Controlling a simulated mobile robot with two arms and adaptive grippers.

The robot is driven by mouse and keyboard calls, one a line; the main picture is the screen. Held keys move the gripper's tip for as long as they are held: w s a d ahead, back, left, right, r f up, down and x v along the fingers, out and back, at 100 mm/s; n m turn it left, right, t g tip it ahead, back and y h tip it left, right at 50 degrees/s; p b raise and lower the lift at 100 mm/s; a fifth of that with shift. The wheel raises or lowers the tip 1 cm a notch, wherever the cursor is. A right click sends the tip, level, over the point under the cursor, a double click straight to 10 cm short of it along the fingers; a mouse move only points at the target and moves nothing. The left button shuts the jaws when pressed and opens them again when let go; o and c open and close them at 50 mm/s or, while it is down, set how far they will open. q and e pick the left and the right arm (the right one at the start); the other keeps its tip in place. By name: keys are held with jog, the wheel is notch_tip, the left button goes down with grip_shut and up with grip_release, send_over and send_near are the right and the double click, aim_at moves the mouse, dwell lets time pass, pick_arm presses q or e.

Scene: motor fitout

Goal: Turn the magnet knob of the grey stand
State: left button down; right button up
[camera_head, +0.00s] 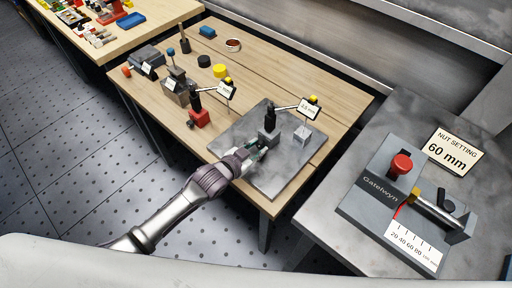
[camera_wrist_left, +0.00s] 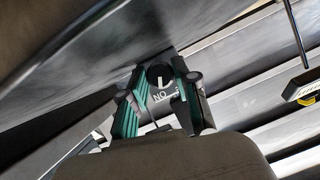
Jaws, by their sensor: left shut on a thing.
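The grey stand (camera_head: 269,137) has a small grey base with a black post and an arm reaching right to a display. It is on a grey metal plate (camera_head: 285,175) on the wooden table. My left gripper (camera_head: 258,147) is at the near-left side of the base. In the left wrist view, the magnet knob (camera_wrist_left: 158,72), round and dark with a white mark, is between the fingers of my left gripper (camera_wrist_left: 163,92), which is shut on it. A white label reading "NO" is below the knob. In the head view the gripper hides the knob. My right gripper is not in view.
A red stand (camera_head: 200,118) with its own display stands left of the plate. A small light-grey block (camera_head: 302,138) stands on the plate, right of the grey stand. A grey bench (camera_head: 330,225) with a Gatelwyn fixture (camera_head: 375,200) is at the right.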

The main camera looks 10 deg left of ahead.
pick_arm(q)
jog(key=shift+r+n+p, duration=0.1)
jog(key=shift+n+p, duration=0.2)
jog(key=shift+w+a+f+n+g+h+b, duration=0.1)
jog(key=shift+f+n+g+h+b, duration=0.1)
jog(key=shift+n+g+h+b, duration=0.45)
jog(key=shift+r+n+h, duration=0.1)
jog(key=shift+n+h, duration=0.15)
jog(key=shift+n, duration=0.2)
jog(key=c, duration=0.8)
grip_release()
jog(key=shift+c, duration=0.2)
jog(key=v, duration=1.2)
